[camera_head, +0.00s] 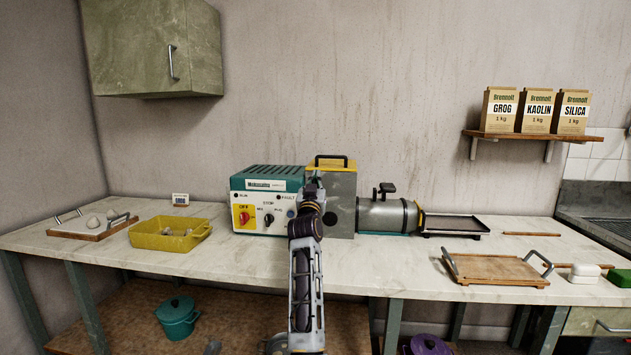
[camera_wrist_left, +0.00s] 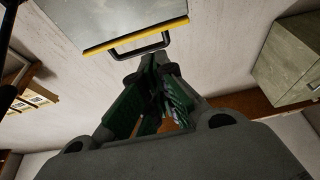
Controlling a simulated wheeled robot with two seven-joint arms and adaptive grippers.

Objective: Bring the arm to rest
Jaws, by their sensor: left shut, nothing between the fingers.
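My left arm reaches up from the bottom middle of the head view. Its gripper (camera_head: 312,182) is in front of the machine with the teal control box (camera_head: 266,184) and grey hopper housing (camera_head: 343,205), hiding part of their join. In the left wrist view the gripper's fingers (camera_wrist_left: 161,60) are together with nothing between them. Their tips appear close to the black handle (camera_wrist_left: 140,45) on the hopper's yellow-edged lid; whether they touch it I cannot tell. My right gripper is not in view.
On the worktop (camera_head: 205,258) are a yellow tub (camera_head: 170,238), a board with handles (camera_head: 92,229), a black tray (camera_head: 453,230) and a wooden tray (camera_head: 495,268). A wall cabinet (camera_head: 130,50) hangs left; a shelf (camera_head: 530,134) holds three bags. The worktop's front middle is clear.

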